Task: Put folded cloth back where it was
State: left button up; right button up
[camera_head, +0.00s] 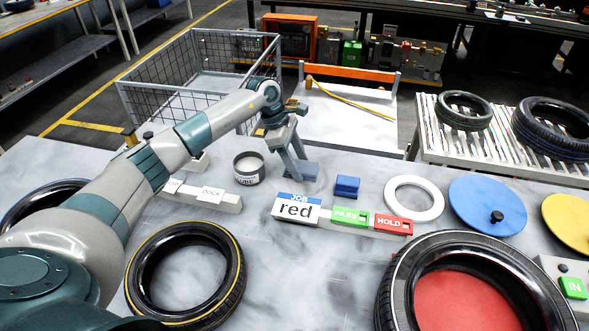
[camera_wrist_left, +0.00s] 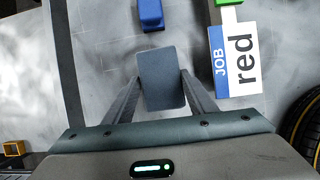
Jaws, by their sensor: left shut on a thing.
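The folded cloth (camera_wrist_left: 162,78) is a flat grey-blue rectangle between the fingers of my left gripper (camera_wrist_left: 161,84) in the left wrist view. In the head view my left gripper (camera_head: 294,160) points down at the table, shut on the cloth (camera_head: 306,170). The cloth is low over or on the tabletop; I cannot tell whether it touches. It is behind the JOB "red" sign (camera_head: 297,208) and right of a round tin (camera_head: 248,168). My right gripper is not in view.
A dark blue block (camera_head: 347,186) lies just right of the cloth. PASS (camera_head: 350,217) and HOLD (camera_head: 393,225) plates, a white ring (camera_head: 414,198) and a blue disc (camera_head: 487,206) lie further right. Tyres (camera_head: 235,286) occupy the front. A wire cage (camera_head: 190,45) stands behind the table.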

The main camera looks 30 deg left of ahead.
aim_at(295, 184)
pick_arm(q)
jog(key=shift+s+a+f, duration=0.1)
jog(key=shift+a+f, duration=0.3)
jog(key=shift+a, duration=0.25)
jog(key=shift+f+p, duration=0.5)
jog(key=shift+p, duration=0.15)
notch_tip(295, 184, down, 2)
jog(key=shift+f+p, duration=0.1)
jog(key=shift+p, duration=0.5)
jog(key=shift+f, duration=0.4)
jog(key=shift+f, duration=0.1)
